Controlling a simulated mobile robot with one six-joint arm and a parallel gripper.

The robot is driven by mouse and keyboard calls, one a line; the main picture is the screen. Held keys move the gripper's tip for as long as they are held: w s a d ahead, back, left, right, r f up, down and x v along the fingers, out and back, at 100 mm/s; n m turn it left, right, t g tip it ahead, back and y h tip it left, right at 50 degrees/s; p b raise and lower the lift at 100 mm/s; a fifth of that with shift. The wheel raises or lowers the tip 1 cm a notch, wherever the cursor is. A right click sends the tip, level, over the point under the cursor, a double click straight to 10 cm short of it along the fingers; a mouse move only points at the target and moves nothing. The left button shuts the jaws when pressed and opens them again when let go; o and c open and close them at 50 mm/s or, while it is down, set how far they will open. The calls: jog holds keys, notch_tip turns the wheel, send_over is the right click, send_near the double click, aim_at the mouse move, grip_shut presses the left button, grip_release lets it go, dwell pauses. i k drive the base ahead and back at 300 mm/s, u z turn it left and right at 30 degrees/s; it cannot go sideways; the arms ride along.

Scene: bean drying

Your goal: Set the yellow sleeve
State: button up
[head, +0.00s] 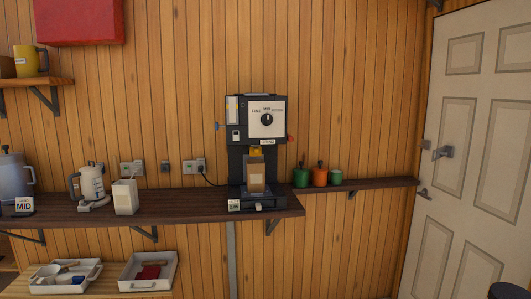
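A small yellow part (257,150) shows at the spout of the black grinder (240,165), partly hidden by what is below it. It may be the yellow sleeve; it is too small to tell its shape or how it is seated. A brown bag or container (256,178) with a pale label stands upright in the grinder below it. The grinder has a white dial plate (267,118) marked FINE, MID and a third word I cannot read. My gripper is not in view.
On the dark counter (190,207) stand a white box (125,197), a white kettle (90,183), a jug (13,178) and a MID card (24,205). Several small pots (320,177) stand right of the grinder. Trays (148,285) lie below. A white door (480,130) is right.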

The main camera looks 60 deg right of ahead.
aim_at(257, 150)
jog(key=z, duration=1.1)
jog(key=i, duration=0.6)
jog(key=u, duration=0.4)
